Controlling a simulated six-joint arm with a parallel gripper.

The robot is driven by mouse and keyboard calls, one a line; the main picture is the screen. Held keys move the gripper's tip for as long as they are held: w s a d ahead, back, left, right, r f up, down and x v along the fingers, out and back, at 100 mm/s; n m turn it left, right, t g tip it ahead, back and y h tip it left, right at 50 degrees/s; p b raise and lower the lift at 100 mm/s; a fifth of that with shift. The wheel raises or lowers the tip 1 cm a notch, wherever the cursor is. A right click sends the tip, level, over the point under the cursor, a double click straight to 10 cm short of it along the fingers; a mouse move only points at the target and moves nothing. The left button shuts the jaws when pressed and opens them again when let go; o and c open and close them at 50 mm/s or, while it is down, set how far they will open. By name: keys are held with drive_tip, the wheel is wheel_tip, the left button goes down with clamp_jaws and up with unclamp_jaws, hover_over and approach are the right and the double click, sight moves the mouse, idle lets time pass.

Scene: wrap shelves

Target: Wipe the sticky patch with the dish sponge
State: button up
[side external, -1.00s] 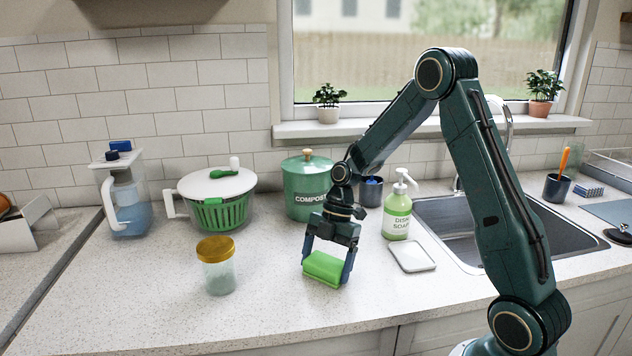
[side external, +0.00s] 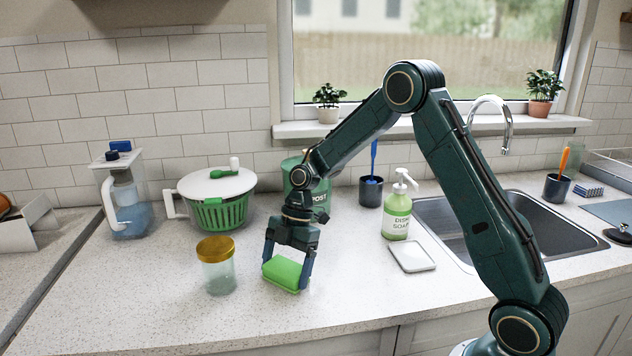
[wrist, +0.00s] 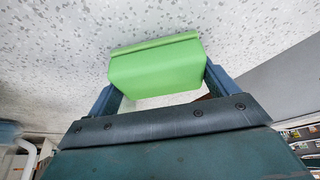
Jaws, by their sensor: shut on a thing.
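The dish sponge (side external: 284,274) is a bright green block. My gripper (side external: 287,271) is shut on it, with one blue finger at each end. In the side view it is low over the speckled counter, just right of the gold-lidded jar. I cannot tell whether its underside touches the counter. In the wrist view the sponge (wrist: 157,69) sits between the two fingers of my gripper (wrist: 158,88). I cannot make out a sticky patch in either view; the sponge and gripper hide part of the counter.
The jar (side external: 217,270) stands close to the left. The sink (side external: 440,218) is right. The counter's front (side external: 235,318) is clear.

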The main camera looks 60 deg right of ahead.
drive_tip(key=shift+w+a, duration=0.6)
drive_tip(key=shift+w, duration=0.05)
drive_tip(key=shift+s+d, duration=4.1)
drive_tip(key=shift+s+d+r, duration=0.1)
drive_tip(key=shift+s, duration=0.05)
wheel_tip(320, 180, up, 8)
